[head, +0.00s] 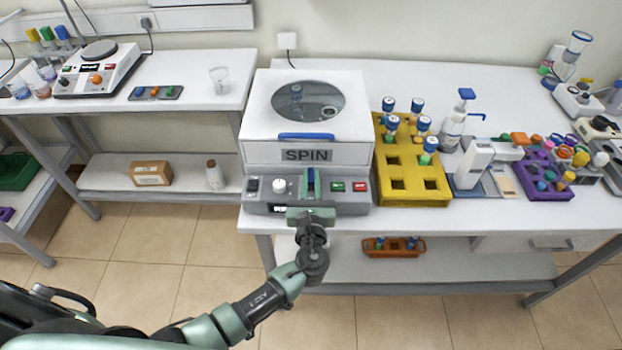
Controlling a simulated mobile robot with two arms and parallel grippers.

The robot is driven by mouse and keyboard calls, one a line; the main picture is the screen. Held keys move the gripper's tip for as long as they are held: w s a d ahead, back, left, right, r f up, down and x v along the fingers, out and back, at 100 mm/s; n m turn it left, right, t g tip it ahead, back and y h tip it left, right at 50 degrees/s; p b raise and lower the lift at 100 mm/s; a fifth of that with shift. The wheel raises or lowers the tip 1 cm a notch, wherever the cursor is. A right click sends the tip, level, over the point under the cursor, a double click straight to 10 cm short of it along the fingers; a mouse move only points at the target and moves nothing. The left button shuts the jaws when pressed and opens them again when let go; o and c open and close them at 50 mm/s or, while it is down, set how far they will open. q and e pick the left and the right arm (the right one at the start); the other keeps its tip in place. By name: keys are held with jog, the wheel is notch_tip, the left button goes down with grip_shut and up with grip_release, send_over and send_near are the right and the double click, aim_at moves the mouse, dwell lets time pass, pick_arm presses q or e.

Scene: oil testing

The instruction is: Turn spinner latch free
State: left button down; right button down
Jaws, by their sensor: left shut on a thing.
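The spinner (258,151), a white box marked SPIN with a grey control front, stands on the table. Its lid is closed, with a round window (308,101) and a blue handle (306,136). A blue upright latch (311,178) shows at the middle of the control front. My left gripper (311,190) is at that latch from the front and is shut on it. The gripper body hides the latch's lower part. My right gripper is not in view.
A white knob (279,186), a green button (337,186) and a red button (359,186) flank the latch. A yellow rack (432,187) with blue-capped tubes stands close on the right. A purple rack (530,185) and a pump bottle (453,126) are further right.

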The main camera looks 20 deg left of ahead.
aim_at(311, 183)
pick_arm(q)
jog(key=c, duration=1.4)
grip_release()
jog(key=b+v, duration=0.1)
jog(key=v, duration=0.5)
jog(key=shift+s+d+b, duration=0.15)
jog(key=shift+s+b, duration=0.2)
jog(key=shift+s, duration=0.05)
jog(key=shift+s+d, duration=0.15)
jog(key=shift+s, duration=0.35)
